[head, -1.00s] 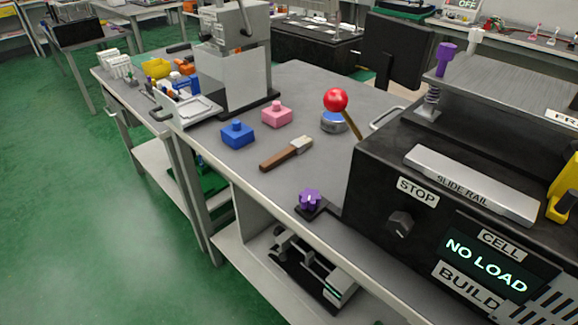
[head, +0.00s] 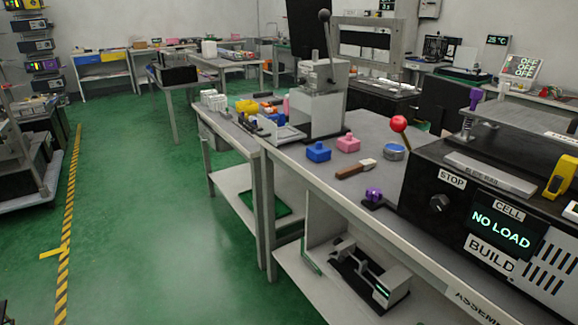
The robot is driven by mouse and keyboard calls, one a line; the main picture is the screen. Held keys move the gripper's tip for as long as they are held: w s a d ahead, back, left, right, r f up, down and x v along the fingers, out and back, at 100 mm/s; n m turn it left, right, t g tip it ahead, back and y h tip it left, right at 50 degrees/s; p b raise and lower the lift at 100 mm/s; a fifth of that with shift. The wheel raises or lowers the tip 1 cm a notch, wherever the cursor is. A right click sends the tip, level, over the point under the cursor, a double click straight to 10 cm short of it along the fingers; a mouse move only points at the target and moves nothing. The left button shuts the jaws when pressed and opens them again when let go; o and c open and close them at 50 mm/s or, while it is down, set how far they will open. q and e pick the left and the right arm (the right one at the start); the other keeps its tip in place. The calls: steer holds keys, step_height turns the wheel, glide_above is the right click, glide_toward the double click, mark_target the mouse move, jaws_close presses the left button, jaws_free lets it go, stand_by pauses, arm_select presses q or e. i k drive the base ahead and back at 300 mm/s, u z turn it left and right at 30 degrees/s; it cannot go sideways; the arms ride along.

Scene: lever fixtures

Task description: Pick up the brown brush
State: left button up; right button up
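The brown brush (head: 354,169) lies flat on the grey workbench (head: 318,190), near its front edge. Its brown handle points to the lower left and its pale bristle end to the upper right. Nothing covers it. Neither of my grippers shows in the head view.
A blue block (head: 318,152) and a pink block (head: 348,143) sit behind the brush. A red-knobbed lever (head: 399,124) and a purple knob (head: 374,195) stand to its right, by the black machine (head: 480,200). A lever press (head: 320,95) stands behind. Green floor (head: 150,230) is clear at left.

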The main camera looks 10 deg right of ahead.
mark_target(364, 165)
steer(key=u, duration=0.55)
steer(key=i, duration=1.15)
steer(key=z, duration=1.1)
